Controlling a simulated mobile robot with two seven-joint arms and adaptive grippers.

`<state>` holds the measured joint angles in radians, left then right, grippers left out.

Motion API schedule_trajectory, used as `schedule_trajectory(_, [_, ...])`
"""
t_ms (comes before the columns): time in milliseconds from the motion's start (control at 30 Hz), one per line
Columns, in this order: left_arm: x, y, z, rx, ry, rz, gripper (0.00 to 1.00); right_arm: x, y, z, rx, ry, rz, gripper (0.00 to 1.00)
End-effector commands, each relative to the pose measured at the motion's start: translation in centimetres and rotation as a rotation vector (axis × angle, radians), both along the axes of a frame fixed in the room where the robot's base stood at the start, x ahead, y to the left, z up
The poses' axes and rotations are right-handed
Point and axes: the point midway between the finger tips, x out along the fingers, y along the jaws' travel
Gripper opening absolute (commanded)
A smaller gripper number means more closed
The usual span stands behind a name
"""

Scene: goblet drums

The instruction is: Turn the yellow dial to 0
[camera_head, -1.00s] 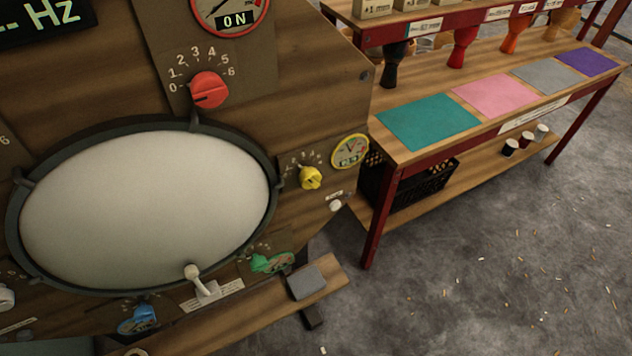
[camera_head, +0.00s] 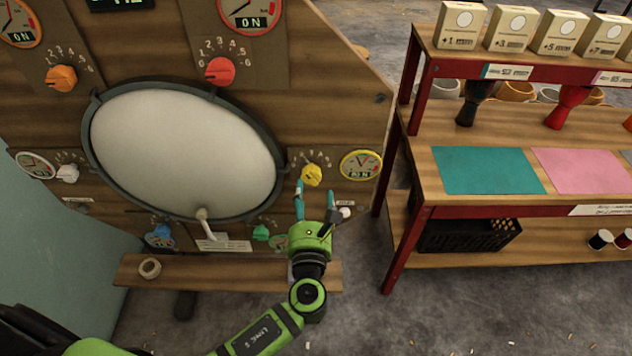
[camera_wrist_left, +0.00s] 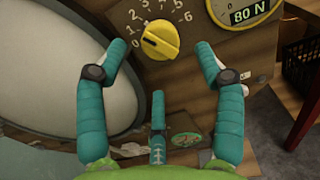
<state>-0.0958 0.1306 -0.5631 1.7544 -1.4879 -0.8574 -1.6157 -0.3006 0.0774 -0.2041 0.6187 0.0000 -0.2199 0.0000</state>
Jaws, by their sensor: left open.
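The yellow dial (camera_head: 312,175) sits on the wooden panel, right of the big pale round screen. It also shows in the left wrist view (camera_wrist_left: 160,40), with a dark mark on its left part and a printed number scale above it; I cannot tell the exact reading. The round yellow-rimmed gauge (camera_wrist_left: 236,8) beside it reads 80 N. My left gripper (camera_head: 315,191) is open and empty just below the dial. In the left wrist view its teal fingers are spread, with two tips below left and right of the dial, apparently apart from it. My right gripper is out of view.
A red dial (camera_head: 219,71) and orange dial (camera_head: 61,79) are higher on the panel. A green dial (camera_head: 262,232) and white lever (camera_head: 203,217) are lower. A wooden ledge (camera_head: 220,274) runs beneath. A red-framed workbench (camera_head: 418,212) with a black crate (camera_head: 465,236) stands right.

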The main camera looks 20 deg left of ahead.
Motion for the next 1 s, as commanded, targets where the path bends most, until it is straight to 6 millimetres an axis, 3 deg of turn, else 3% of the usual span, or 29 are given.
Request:
schedule_trajectory(300, [4.2,1.2,0.1,-0.003,0.001,-0.001,0.69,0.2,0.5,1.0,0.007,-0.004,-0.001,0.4])
schedule_trajectory(667, [4.8,1.3,-0.1,-0.005,0.002,-0.002,0.69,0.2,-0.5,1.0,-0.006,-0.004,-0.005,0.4])
schedule_trajectory(800, [4.8,1.3,-0.1,-0.006,0.002,-0.002,0.13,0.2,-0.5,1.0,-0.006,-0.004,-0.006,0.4])
schedule_trajectory(1000, [4.7,1.3,-0.2,-0.006,0.005,-0.002,0.12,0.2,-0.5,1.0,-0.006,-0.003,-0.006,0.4])
